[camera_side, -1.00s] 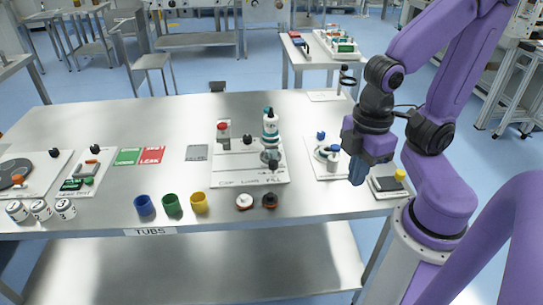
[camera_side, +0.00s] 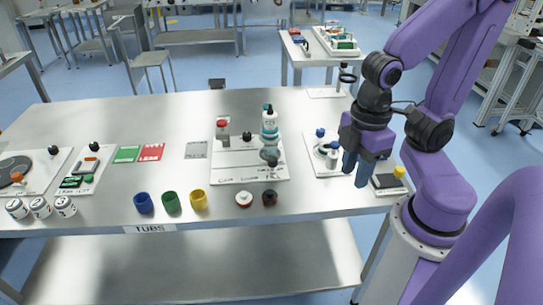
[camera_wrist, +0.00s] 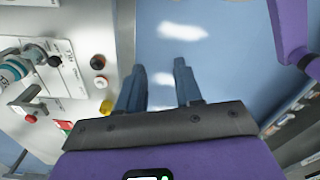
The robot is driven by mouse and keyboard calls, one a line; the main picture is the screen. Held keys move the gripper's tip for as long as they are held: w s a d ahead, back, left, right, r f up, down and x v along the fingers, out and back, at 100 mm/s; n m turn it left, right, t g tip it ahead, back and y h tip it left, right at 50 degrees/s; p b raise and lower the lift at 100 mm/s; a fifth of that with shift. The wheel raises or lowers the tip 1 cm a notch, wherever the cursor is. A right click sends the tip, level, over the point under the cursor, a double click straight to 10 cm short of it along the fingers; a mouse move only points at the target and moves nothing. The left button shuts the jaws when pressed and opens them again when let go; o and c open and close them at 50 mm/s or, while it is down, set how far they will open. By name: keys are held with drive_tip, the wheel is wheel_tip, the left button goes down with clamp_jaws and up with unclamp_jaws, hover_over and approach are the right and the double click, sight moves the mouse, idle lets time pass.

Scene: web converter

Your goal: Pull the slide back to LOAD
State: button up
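The white board (camera_side: 225,172) marked CAP, LOAD and FILL lies mid-table in the side view. A dark knobbed part (camera_side: 270,154), which looks like the slide, sits at its right end by the FILL label, below an upright white and teal bottle (camera_side: 269,126). The board's labels also show at the left of the wrist view (camera_wrist: 72,75), along with a black knob (camera_wrist: 54,61). My gripper (camera_side: 355,172) hangs well right of the board, near the table's right end. In the wrist view my gripper (camera_wrist: 159,85) has its two fingers apart, with only floor visible between them.
A red-topped post (camera_side: 222,130) stands at the board's back left. Two round caps (camera_side: 244,199) and blue, green and yellow tubs (camera_side: 199,200) line the front edge. Another white fixture board (camera_side: 318,168) lies just left of my gripper. Open table lies behind the boards.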

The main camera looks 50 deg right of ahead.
drive_tip(key=shift+o, duration=0.2)
drive_tip(key=w+a+m, duration=0.1)
drive_tip(key=w+m, duration=0.1)
drive_tip(key=w, duration=0.6)
drive_tip(key=shift+w+r, duration=0.3)
drive_tip(key=m, duration=0.5)
hover_over(274, 159)
wheel_tip(274, 159, down, 3)
wheel_tip(274, 159, down, 17)
drive_tip(key=shift+a+f, duration=0.1)
drive_tip(key=shift+c, duration=0.3)
